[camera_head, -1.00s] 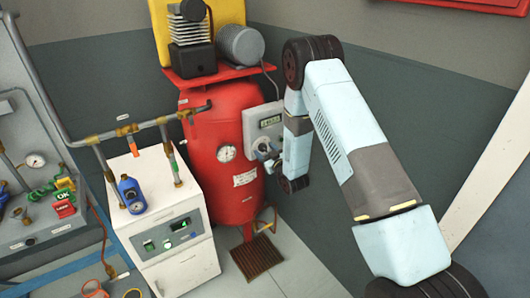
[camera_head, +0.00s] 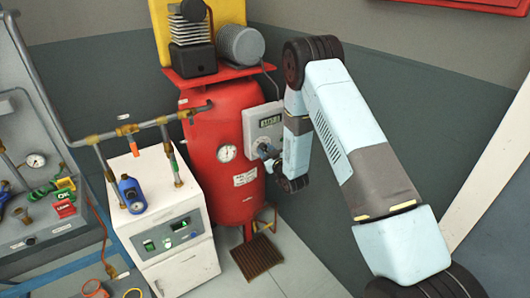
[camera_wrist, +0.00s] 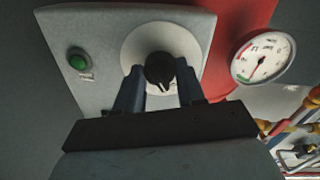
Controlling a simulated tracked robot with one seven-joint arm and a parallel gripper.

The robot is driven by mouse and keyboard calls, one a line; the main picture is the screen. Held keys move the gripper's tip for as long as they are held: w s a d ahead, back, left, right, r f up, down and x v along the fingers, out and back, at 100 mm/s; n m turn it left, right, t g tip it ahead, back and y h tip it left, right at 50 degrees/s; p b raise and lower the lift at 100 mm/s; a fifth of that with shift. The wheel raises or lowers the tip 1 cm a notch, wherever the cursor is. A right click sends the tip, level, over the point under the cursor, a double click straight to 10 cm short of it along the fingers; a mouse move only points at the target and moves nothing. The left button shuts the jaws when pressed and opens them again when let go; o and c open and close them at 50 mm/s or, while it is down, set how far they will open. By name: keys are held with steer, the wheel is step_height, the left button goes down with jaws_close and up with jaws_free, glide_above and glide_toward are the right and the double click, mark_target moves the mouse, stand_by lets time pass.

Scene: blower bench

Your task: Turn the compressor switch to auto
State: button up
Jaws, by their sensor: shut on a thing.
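The compressor is a red upright tank (camera_head: 222,120) with a grey control box (camera_head: 262,122) on its right side. In the wrist view the box's face (camera_wrist: 100,50) carries a black rotary switch knob (camera_wrist: 160,68) on a pale round plate (camera_wrist: 135,50). My gripper (camera_wrist: 160,85) has one finger on each side of the knob and is shut on it. The knob's pointer is toward the bottom of the wrist view. Labels around the plate are not readable. In the head view my gripper (camera_head: 268,155) is at the box's lower part, partly hidden by my wrist.
A green button (camera_wrist: 78,62) is on the box beside the knob. A round pressure gauge (camera_wrist: 263,58) is on the tank. A white cabinet (camera_head: 165,215) with pipes stands left of the tank. The dark wall is close on the right.

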steer(key=shift+a, duration=0.1)
steer(key=m, duration=0.2)
steer(key=shift+m, duration=0.3)
steer(key=m, duration=0.3)
steer(key=shift+m+g, duration=0.3)
steer(key=m, duration=0.5)
stand_by(0.4)
steer(key=o, duration=1)
steer(key=shift+o, duration=0.2)
steer(key=shift+d, duration=0.2)
steer(key=v, duration=1.3)
steer(key=shift+s+d, duration=0.25)
steer(key=shift+d, duration=0.05)
steer(key=shift+r, duration=0.1)
